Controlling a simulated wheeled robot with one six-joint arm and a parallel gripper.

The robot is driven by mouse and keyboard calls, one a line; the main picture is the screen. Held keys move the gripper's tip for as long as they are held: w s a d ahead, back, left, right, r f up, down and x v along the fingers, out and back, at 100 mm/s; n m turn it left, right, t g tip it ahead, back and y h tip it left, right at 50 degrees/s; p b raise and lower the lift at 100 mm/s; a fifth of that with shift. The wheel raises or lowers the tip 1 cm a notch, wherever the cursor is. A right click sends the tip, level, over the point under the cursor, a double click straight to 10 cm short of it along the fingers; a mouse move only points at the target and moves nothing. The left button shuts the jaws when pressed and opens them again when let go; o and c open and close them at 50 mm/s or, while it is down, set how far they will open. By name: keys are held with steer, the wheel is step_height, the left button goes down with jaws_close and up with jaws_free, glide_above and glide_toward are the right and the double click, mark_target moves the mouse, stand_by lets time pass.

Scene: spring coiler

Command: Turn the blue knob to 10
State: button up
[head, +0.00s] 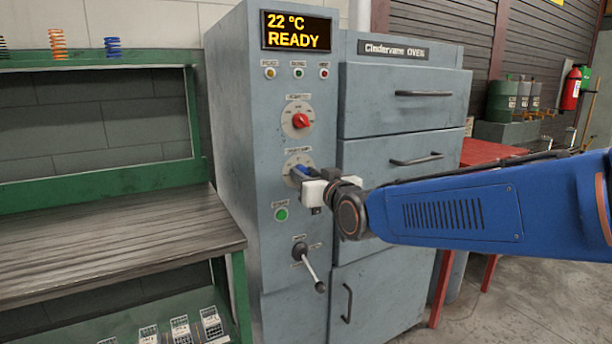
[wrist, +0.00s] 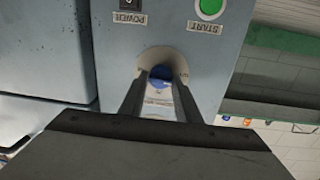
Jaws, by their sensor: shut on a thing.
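The blue knob (head: 299,171) is on the oven's control panel, below the red knob (head: 301,120) and above the green start button (head: 281,214). My gripper (head: 300,182) is at the knob, with its jaws on either side of it. In the wrist view the blue knob (wrist: 160,74) sits between the two fingertips (wrist: 160,82), and the gripper is shut on it. The dial's scale is mostly hidden by the fingers, so I cannot read the knob's setting. The display (head: 297,31) reads 22 °C READY.
A lever (head: 309,266) sticks out of the panel below the start button. A green workbench (head: 110,240) with a wooden top stands at left. A red table (head: 490,152) is behind at right.

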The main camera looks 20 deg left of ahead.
steer(key=m, duration=0.6)
steer(key=shift+m+g, duration=0.3)
steer(key=shift+m, duration=0.1)
stand_by(0.4)
steer(key=o, duration=1)
steer(key=v, duration=1.7)
steer(key=shift+s+d, duration=0.1)
steer(key=shift+d, duration=0.05)
steer(key=shift+d, duration=0.1)
